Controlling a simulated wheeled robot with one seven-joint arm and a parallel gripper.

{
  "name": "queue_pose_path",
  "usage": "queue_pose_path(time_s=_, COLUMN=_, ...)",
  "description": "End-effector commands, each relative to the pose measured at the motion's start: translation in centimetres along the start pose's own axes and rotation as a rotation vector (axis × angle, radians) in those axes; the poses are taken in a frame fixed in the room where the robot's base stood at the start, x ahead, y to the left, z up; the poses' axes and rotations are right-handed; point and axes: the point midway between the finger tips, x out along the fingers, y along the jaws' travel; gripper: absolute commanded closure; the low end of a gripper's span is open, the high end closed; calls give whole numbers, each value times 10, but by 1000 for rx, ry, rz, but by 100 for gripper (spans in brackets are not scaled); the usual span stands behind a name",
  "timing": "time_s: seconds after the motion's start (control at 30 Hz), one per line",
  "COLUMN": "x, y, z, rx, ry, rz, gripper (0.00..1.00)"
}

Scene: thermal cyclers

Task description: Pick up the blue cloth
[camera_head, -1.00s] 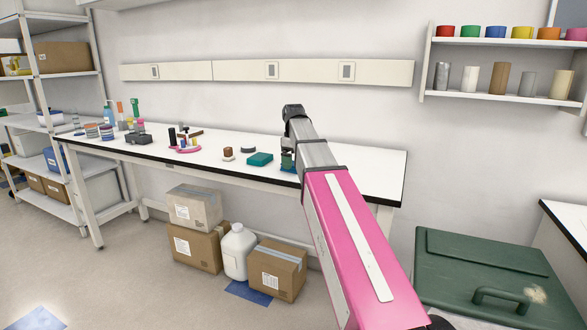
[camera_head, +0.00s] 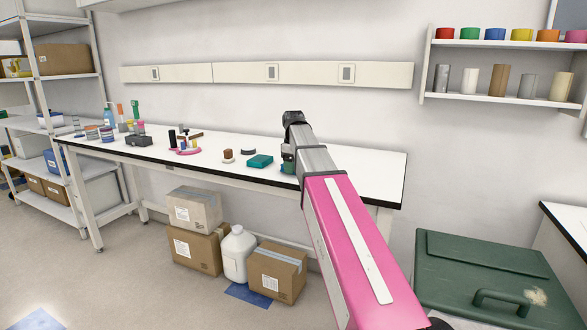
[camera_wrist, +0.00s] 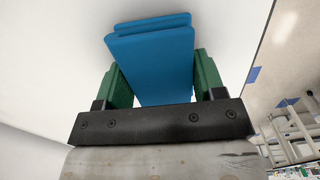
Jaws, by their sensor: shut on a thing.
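The blue cloth (camera_wrist: 150,60) is a folded, bright blue bundle in the wrist view. It sits between the two green fingers of my gripper (camera_wrist: 158,75), which are shut on it from both sides. A pale surface lies behind the cloth; I cannot tell whether the cloth touches it. In the head view my arm reaches over the right part of the white bench (camera_head: 360,170). Only a bit of green at my gripper (camera_head: 288,162) shows beside the arm there, and the cloth is hidden.
A teal block (camera_head: 260,161) lies just left of my gripper, with a dark round item (camera_head: 248,152) and a small brown-and-white item (camera_head: 228,155) near it. More items stand farther left. Cardboard boxes (camera_head: 277,272) and a white jug (camera_head: 238,253) are below the bench.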

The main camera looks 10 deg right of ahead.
Motion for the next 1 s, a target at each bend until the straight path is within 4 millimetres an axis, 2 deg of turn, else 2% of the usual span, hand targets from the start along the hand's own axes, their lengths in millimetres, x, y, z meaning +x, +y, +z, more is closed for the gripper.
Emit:
queue_pose_path(time_s=0.17, x=-17, y=1, z=-1, rx=0, ry=1, rz=2, gripper=60)
queue_pose_path(time_s=0.3, x=-42, y=1, z=-1, rx=0, ry=2, rz=2, gripper=60)
queue_pose_path(time_s=0.5, x=-66, y=-45, z=-19, rx=-3, ry=2, rz=2, gripper=60)
queue_pose_path(time_s=0.7, x=-88, y=-79, z=-35, rx=-3, ry=1, rz=1, gripper=60)
queue_pose_path(time_s=1.0, x=-105, y=-104, z=-47, rx=0, ry=0, rz=0, gripper=60)
